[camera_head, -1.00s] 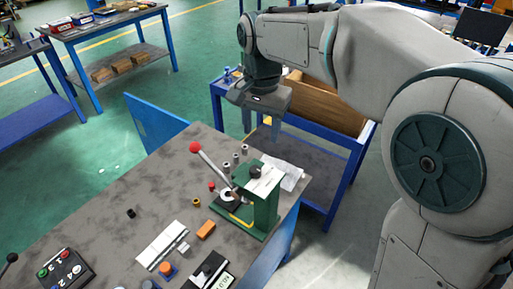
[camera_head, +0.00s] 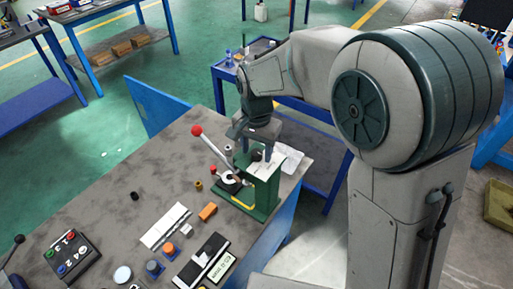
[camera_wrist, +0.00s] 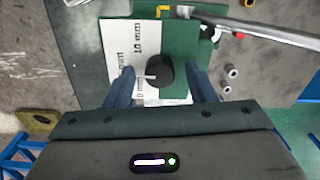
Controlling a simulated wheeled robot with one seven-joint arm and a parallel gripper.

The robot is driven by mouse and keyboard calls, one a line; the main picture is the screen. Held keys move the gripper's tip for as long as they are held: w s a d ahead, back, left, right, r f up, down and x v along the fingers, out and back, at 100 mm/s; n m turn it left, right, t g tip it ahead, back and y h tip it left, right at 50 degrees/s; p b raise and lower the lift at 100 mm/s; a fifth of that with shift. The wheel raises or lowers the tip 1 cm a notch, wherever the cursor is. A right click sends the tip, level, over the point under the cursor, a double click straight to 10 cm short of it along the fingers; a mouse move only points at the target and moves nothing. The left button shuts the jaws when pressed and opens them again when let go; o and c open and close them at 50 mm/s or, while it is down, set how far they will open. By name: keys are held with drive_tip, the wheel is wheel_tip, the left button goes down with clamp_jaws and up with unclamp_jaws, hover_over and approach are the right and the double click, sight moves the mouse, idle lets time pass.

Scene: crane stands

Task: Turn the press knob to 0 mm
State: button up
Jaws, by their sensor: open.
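The green press (camera_head: 262,192) stands on the grey bench, with a red-balled lever (camera_head: 197,131) slanting up to its left. Its dark round knob (camera_wrist: 160,72) sits on top beside a white scale plate (camera_wrist: 118,42). A short pale pointer on the knob points left, towards the plate. The plate reads "10 mm" near its top; its other labels are partly hidden or too small to read surely. My gripper (camera_head: 257,150) is over the press, pointing down. In the wrist view my gripper (camera_wrist: 161,80) is open, one finger on each side of the knob; contact cannot be told.
The press lever (camera_wrist: 265,30) crosses the wrist view's upper right, near small grey cylinders (camera_wrist: 229,71). On the bench are an orange block (camera_head: 208,211), a white strip (camera_head: 165,226) and a button box (camera_head: 72,253). A blue cart stands behind the bench.

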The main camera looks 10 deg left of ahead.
drive_tip(key=shift+f, duration=0.1)
drive_tip(key=c, duration=1)
drive_tip(key=shift+n, duration=0.4)
drive_tip(key=n, duration=0.5)
drive_tip(key=shift+b, duration=0.3)
drive_tip(key=n, duration=0.5)
drive_tip(key=shift+n, duration=0.7)
drive_tip(key=o, duration=1)
